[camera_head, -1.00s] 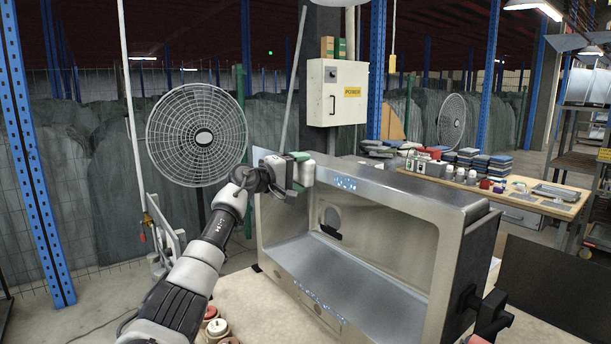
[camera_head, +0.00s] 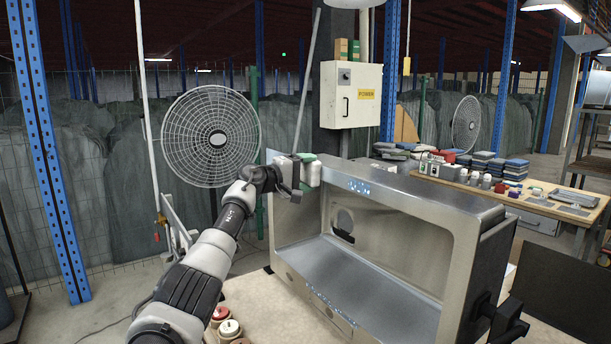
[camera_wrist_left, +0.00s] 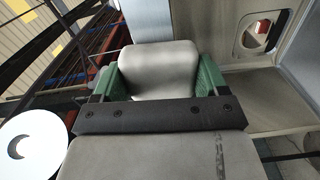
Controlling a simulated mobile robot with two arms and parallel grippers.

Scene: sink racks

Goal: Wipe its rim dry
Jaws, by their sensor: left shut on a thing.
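A grey metal sink (camera_head: 460,245) stands on its side on a pale bench, its open bowl facing me. Its flat rim frames the opening. Small bluish-white specks, perhaps drops, show on the rim's top (camera_head: 358,186) and bottom (camera_head: 330,300) edges. My left gripper (camera_head: 298,173) is at the rim's upper left corner, shut on a pale grey pad (camera_wrist_left: 155,70). Green pieces flank the pad in the left wrist view. The gripper hides part of the corner; whether the pad touches the rim I cannot tell. My right gripper is not in view.
Several small round-topped pots (camera_head: 228,328) stand at the bench's front. A black clamp-like part (camera_head: 500,320) is at the sink's right side. A table (camera_head: 545,200) with folded cloths and small items stands behind right. A power box (camera_head: 350,95) hangs behind the sink.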

